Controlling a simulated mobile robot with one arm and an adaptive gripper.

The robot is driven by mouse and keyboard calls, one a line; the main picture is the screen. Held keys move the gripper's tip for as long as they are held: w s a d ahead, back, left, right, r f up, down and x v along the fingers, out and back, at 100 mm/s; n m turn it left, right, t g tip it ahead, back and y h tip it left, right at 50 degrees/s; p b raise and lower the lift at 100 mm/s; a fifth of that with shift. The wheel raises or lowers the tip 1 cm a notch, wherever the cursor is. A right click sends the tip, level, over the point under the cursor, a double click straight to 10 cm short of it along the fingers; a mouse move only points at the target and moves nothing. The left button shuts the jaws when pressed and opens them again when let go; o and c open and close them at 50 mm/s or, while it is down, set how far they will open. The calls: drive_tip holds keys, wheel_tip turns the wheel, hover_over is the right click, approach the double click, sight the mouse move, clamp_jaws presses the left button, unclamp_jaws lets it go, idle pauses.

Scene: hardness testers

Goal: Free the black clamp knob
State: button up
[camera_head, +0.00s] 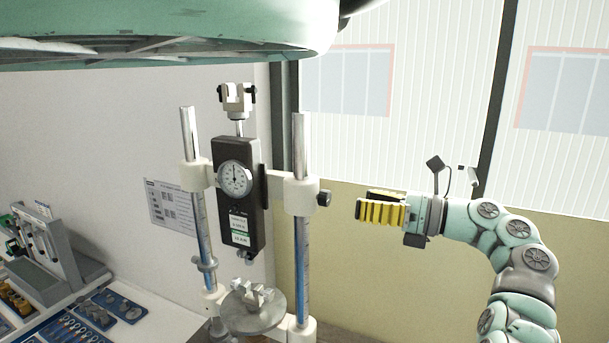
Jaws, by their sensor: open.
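The black clamp knob (324,198) sticks out to the right from the white clamp block (301,197) on the right column of the hardness tester. The tester has two upright metal columns, with a black gauge body (240,200) with a round dial between them. My gripper (360,210) has yellow ribbed fingers and comes in from the right at about the knob's height. It is open and empty, with a small gap between its fingertips and the knob. The finger opening is seen from the side and is hard to make out.
A round metal table (254,310) with a small fixture sits low between the columns. A grey device (45,250) and blue trays of small parts (110,308) stand at the lower left. A printed sheet (172,208) is on the wall. The space around my gripper looks clear.

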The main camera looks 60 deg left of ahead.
sight(329, 197)
drive_tip(key=p+x, duration=0.1)
drive_tip(key=x, duration=0.1)
drive_tip(key=p+x, duration=0.2)
drive_tip(key=x, duration=0.1)
drive_tip(key=shift+s+a+r, duration=0.2)
drive_tip(key=shift+s+r, duration=0.05)
drive_tip(key=shift+s, duration=0.05)
drive_tip(key=shift+s+a+f+p, duration=0.25)
drive_tip(key=shift+a+p, duration=0.15)
drive_tip(key=shift+a, duration=0.15)
drive_tip(key=shift+o, duration=0.3)
clamp_jaws()
